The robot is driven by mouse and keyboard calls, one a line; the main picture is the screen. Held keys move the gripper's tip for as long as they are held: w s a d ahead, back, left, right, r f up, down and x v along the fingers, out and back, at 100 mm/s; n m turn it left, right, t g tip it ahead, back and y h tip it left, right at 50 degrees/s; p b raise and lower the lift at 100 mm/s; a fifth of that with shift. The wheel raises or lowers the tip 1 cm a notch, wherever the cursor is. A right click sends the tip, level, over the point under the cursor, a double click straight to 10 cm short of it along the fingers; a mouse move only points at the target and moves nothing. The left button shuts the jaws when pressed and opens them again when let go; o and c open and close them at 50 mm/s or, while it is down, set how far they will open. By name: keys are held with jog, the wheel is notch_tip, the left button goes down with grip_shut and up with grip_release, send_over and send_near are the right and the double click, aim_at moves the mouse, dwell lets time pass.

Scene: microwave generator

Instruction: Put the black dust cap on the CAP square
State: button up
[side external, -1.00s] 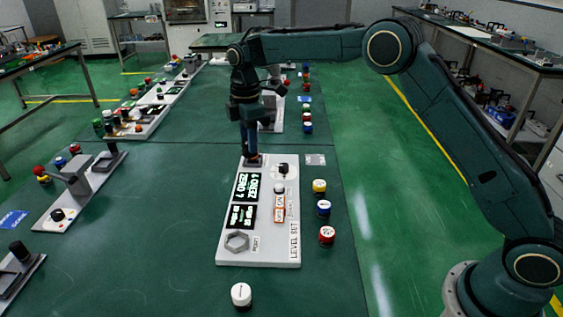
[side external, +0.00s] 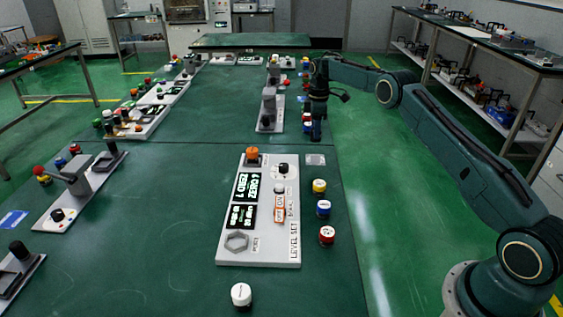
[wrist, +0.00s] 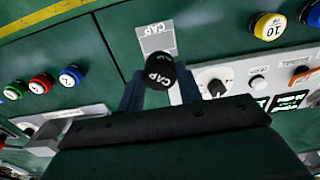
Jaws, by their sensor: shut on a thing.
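The black dust cap (wrist: 158,70), lettered CAP, is between the fingers of my gripper (wrist: 158,88) in the wrist view. My gripper is shut on it. In the side view my gripper (side external: 316,132) points down above and just behind the grey CAP square (side external: 315,160); the dark cap is hard to tell from the fingers there. The square also shows in the wrist view (wrist: 153,40), beyond the cap, with its lettering partly visible. An orange fitting (side external: 252,153) stands uncovered at the far end of the white panel (side external: 270,250).
Yellow (side external: 319,186), blue (side external: 323,208) and red (side external: 327,235) capped pieces stand in a row right of the panel. A white jar (side external: 241,295) stands in front. Another panel with a grey post (side external: 268,103) lies behind. The table's right edge is close to the square.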

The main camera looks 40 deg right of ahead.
jog(key=shift+d+f, duration=0.1)
jog(key=shift+d, duration=0.2)
jog(key=shift+f, duration=4.05)
jog(key=shift+f, duration=0.15)
jog(key=o, duration=1)
notch_tip(320, 180, up, 12)
jog(key=shift+r, duration=0.2)
